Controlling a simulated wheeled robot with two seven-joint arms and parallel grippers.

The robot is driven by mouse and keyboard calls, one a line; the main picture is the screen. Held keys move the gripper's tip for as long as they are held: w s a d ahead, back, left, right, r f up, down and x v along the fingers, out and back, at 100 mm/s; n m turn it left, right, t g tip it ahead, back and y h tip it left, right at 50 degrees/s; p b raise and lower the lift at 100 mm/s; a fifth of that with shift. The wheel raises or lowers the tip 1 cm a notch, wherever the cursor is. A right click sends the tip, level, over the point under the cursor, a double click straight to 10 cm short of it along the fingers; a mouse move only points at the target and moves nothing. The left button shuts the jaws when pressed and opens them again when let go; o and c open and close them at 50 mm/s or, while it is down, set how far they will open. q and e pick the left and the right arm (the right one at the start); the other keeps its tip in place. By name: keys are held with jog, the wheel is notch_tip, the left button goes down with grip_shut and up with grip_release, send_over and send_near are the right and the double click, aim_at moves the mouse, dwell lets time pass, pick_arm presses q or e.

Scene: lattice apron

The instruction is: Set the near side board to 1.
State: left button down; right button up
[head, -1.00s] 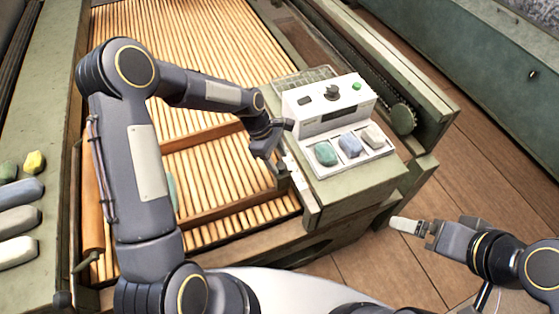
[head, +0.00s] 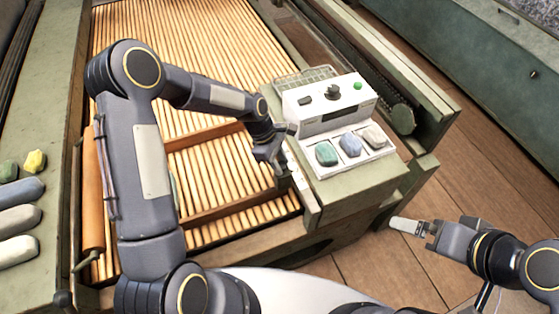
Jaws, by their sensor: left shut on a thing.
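The near side board (head: 225,211) is a brown wooden bar lying across the pale slats close to the front of the frame. A second, similar bar (head: 205,135) lies farther back. My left gripper (head: 283,172) points down at the right end of the near bar, beside the front frame corner. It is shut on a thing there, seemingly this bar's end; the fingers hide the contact. A pale strip (head: 297,180) runs beside it; no figures on it are legible. My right gripper (head: 410,226) is off to the right, over the floor, with a pale piece at its tip.
A white control box (head: 330,110) with a dark knob and a green button stands right of my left gripper. In front of it, a white tray (head: 380,154) holds green, blue and grey blocks. More blocks (head: 20,220) lie on the left rail.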

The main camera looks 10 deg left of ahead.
pick_arm(q)
jog(key=shift+s+d, duration=0.65)
jog(key=shift+s, duration=0.3)
jog(key=shift+s+d, duration=0.6)
jog(key=shift+s, duration=0.3)
jog(key=c, duration=1.1)
grip_release()
jog(key=v, duration=0.7)
jog(key=shift+a+r, duration=0.1)
jog(key=shift+r, duration=0.3)
